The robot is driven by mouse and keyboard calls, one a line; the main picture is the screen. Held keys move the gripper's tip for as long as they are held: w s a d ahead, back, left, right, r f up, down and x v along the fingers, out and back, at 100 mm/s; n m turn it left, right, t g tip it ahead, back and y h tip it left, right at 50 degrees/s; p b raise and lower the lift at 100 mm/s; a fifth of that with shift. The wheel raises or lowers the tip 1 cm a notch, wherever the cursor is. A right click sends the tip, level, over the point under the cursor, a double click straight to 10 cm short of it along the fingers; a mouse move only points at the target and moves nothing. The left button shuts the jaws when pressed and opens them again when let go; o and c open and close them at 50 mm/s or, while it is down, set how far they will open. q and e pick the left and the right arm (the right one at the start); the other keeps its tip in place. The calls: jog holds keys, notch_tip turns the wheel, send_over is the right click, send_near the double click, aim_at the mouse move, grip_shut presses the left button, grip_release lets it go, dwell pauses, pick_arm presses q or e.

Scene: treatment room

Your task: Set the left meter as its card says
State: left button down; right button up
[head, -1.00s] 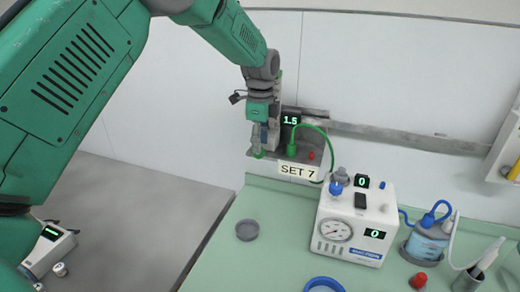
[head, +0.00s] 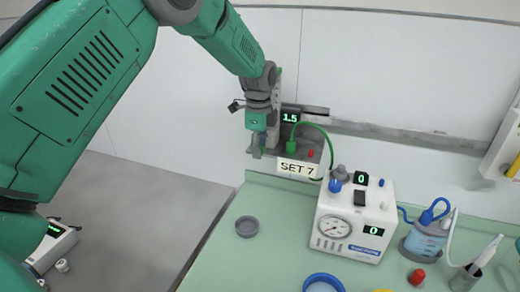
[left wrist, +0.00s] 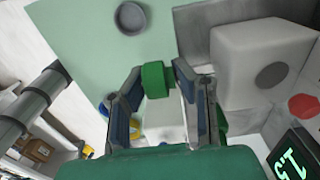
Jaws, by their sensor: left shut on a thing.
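The left meter (head: 318,149) is a grey wall unit at the bench's back left. Its display (head: 291,117) reads 1.5, and also shows sideways in the left wrist view (left wrist: 292,160). Its card (head: 299,168) says SET 7. My left gripper (head: 256,152) is at the unit's left end, shut on a green knob, which sits between the fingertips in the left wrist view (left wrist: 153,78). The fingers mostly hide the knob in the head view. My right gripper is not in view.
A green plug with a hose (head: 292,146) and a red button (head: 311,153) are close right of my gripper. A white suction unit (head: 350,222) stands on the bench, with a blue-lidded jar (head: 425,240) to its right. A small grey dish (head: 247,226) sits in front.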

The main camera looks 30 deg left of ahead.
pick_arm(q)
jog(key=shift+d, duration=0.2)
jog(key=shift+a+r+t+h, duration=0.15)
jog(key=shift+t+h, duration=0.15)
jog(key=shift+h, duration=1.5)
jog(key=shift+w+t+h+b, duration=0.1)
jog(key=shift+t+h+b, duration=0.3)
jog(key=shift+h+b, duration=0.65)
jog(key=shift+r+h+b, duration=0.15)
jog(key=shift+h+b, duration=0.15)
jog(key=shift+h, duration=0.15)
jog(key=shift+r, duration=0.15)
jog(key=c, duration=1.4)
grip_release()
jog(key=shift+c, duration=0.2)
